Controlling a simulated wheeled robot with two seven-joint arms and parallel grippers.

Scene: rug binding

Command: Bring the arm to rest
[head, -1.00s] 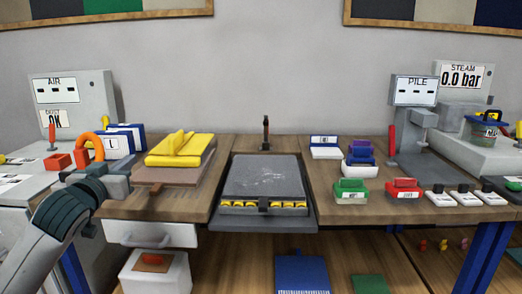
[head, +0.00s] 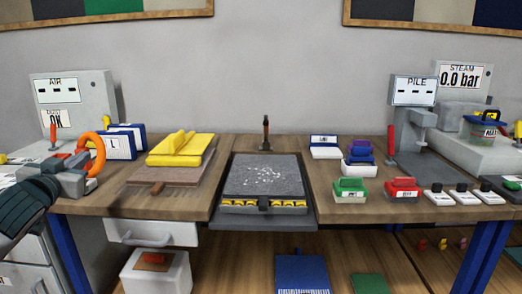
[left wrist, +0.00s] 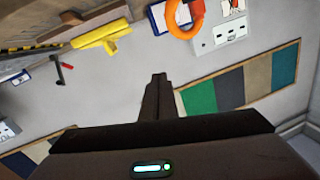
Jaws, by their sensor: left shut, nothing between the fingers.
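My left gripper (head: 72,164) is at the far left of the head view, its arm coming in from the left edge. It is shut and empty, above the left end of the bench. In the left wrist view its fingers (left wrist: 158,80) are together with nothing between them. An orange ring (head: 98,150) stands just right of the gripper in the head view; I cannot tell whether they touch. The ring also shows at the top of the left wrist view (left wrist: 172,30). My right gripper is not in view.
A grey pad with white specks (head: 262,172) lies mid-bench. A yellow block (head: 180,146) on a brown board (head: 150,176) lies left of it. The AIR box (head: 92,95) stands behind the gripper. Green (head: 350,185) and red (head: 402,183) blocks sit right.

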